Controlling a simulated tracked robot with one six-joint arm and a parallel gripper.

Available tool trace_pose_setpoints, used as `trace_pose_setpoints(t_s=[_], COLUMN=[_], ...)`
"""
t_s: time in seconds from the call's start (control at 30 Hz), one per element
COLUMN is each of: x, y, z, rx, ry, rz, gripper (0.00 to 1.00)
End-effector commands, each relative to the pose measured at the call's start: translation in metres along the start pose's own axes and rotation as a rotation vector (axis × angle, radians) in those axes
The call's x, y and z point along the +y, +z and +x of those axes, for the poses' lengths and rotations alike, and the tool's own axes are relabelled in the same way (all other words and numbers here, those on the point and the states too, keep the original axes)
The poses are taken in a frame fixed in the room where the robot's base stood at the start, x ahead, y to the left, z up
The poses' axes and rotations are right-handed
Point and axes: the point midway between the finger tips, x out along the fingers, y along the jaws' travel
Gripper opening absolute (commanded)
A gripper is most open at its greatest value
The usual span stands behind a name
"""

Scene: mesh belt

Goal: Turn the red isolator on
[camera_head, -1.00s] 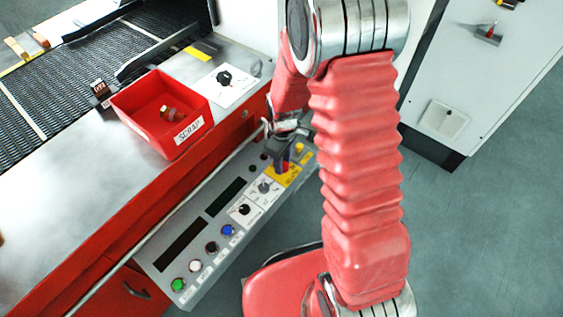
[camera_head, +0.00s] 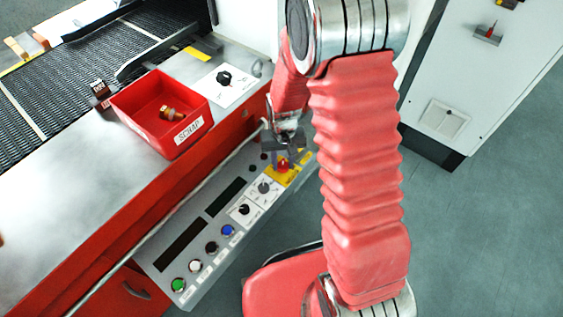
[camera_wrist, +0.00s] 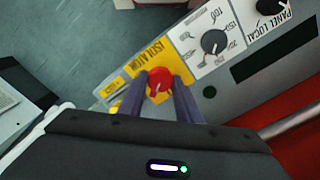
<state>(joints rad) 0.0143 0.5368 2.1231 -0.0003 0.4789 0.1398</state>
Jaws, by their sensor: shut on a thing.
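The red isolator (camera_head: 283,164) is a red knob on a yellow plate on the sloped control panel. It also shows in the wrist view (camera_wrist: 159,80), beside the word ISOLATOR on the yellow plate (camera_wrist: 140,62). My gripper (camera_head: 284,157) is over the yellow plate, and in the wrist view its two dark fingers (camera_wrist: 162,92) are on either side of the red knob, shut on it. The fingers hide the sides of the knob.
The panel (camera_head: 165,278) carries several round buttons and black selector knobs, one close to the isolator (camera_wrist: 213,42). A red scrap bin (camera_head: 150,140) stands on the metal counter above. Open floor (camera_head: 490,230) lies to the right.

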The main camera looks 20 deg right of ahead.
Motion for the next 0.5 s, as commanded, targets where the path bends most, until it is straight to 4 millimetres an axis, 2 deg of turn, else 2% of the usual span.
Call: trace_pose_setpoints(t_s=[0.03, 0.5], x=[0.0015, 0.0008], y=[0.0068, 0.0069], z=[0.0028, 0.0031], rx=[-0.017, -0.017], ry=[0.003, 0.007], rz=[0.043, 0.452], gripper=[0.08, 0.08])
